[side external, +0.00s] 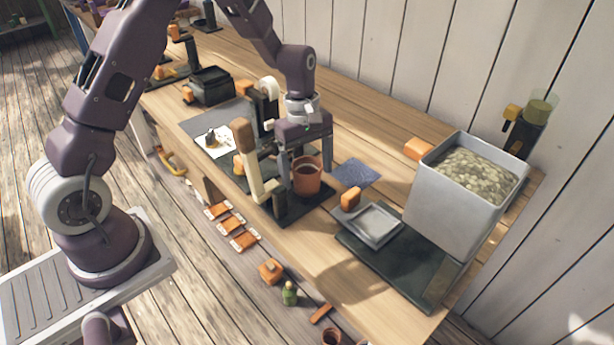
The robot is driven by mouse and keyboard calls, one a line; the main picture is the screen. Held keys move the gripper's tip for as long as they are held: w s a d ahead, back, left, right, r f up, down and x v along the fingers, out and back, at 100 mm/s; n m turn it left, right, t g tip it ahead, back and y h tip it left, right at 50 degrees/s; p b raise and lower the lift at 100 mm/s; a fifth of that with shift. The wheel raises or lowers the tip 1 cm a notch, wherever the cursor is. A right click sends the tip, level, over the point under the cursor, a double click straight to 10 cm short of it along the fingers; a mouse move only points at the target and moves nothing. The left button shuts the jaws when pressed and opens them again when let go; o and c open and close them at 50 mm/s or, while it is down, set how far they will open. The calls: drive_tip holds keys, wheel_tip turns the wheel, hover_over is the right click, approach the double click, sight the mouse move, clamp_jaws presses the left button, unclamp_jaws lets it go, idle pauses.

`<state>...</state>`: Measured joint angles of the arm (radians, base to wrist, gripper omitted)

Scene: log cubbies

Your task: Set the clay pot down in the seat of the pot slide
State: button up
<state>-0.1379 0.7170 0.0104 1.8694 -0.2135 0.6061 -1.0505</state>
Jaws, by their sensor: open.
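The clay pot (308,183) is orange-brown and upright, with dark contents inside its rim. It stands on or just above a dark base plate (301,207) near the bench's front edge; I cannot tell whether it is fully seated. Pale wooden upright parts (257,175) stand just left of it and look like part of the pot slide. My gripper (306,170) points down over the pot with its jaws open, one finger to each side of it. The near finger hides part of the pot's left side, and the seat under the pot is hidden.
A blue-grey mat (355,174) lies right of the pot. Further right are a grey tray (372,224) on a dark board and a large grey bin (446,218) of pale pieces. A white card (214,142) and black box (210,86) are at left. Several orange blocks (232,228) sit below the front edge.

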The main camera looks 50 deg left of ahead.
sight(308, 166)
drive_tip(key=shift+c, duration=0.3)
drive_tip(key=c, duration=1.5)
drive_tip(key=shift+r, duration=0.25)
wheel_tip(308, 166, up, 9)
drive_tip(key=shift+w+d+f, duration=0.1)
drive_tip(key=d+m, duration=0.1)
drive_tip(key=d, duration=0.4)
drive_tip(key=w+d+m, duration=0.1)
drive_tip(key=d+m, duration=0.1)
drive_tip(key=d, duration=0.4)
drive_tip(key=w+d+m, duration=0.1)
drive_tip(key=d, duration=0.5)
drive_tip(key=shift+w+d+m+g, duration=0.15)
drive_tip(key=shift+w+m+g, duration=0.1)
drive_tip(key=shift+m+g, duration=0.05)
